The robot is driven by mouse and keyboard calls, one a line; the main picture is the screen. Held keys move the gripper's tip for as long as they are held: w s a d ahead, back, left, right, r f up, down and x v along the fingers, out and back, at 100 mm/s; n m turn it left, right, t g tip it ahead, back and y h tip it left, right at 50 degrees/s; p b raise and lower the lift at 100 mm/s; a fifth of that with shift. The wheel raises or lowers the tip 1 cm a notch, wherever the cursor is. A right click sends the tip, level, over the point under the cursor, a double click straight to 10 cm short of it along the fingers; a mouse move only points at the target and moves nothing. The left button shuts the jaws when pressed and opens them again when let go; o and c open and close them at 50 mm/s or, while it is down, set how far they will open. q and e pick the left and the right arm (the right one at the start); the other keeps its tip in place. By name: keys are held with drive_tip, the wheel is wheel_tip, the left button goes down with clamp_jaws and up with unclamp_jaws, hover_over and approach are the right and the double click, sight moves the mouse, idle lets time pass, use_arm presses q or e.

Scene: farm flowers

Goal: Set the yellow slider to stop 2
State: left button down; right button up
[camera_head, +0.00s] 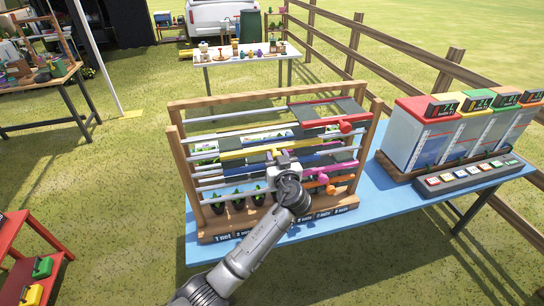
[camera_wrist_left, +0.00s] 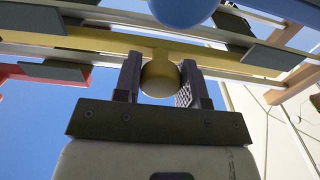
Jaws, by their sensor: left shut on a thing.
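The yellow slider (camera_head: 247,153) is a flat bar on a horizontal rail in the upper middle of the wooden rack (camera_head: 174,140). My left gripper (camera_head: 280,158) is at the front of the rack, at the yellow slider's height. In the left wrist view, the fingers of my left gripper (camera_wrist_left: 162,85) are shut on the slider's round yellow knob (camera_wrist_left: 160,75), one finger on each side. The yellow bar (camera_wrist_left: 100,40) runs behind the knob. The stop labels (camera_head: 222,238) sit along the rack's base; my left arm hides some of them. My right gripper is not in view.
A red slider (camera_head: 345,127) sits higher at the right, and pink (camera_head: 322,170) and orange (camera_head: 318,183) ones lower. A blue knob (camera_wrist_left: 183,10) is close to my fingers. Potted plants (camera_head: 238,198) stand inside the rack. Coloured dispensers (camera_head: 425,120) stand at the right of the blue table (camera_head: 375,205).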

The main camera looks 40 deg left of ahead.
use_arm(q)
drive_tip(key=c, duration=0.7)
unclamp_jaws()
drive_tip(key=shift+d, duration=0.1)
drive_tip(key=b+v, duration=0.1)
drive_tip(key=v, duration=1.2)
drive_tip(key=shift+s+d, duration=0.2)
drive_tip(key=shift+d, duration=0.05)
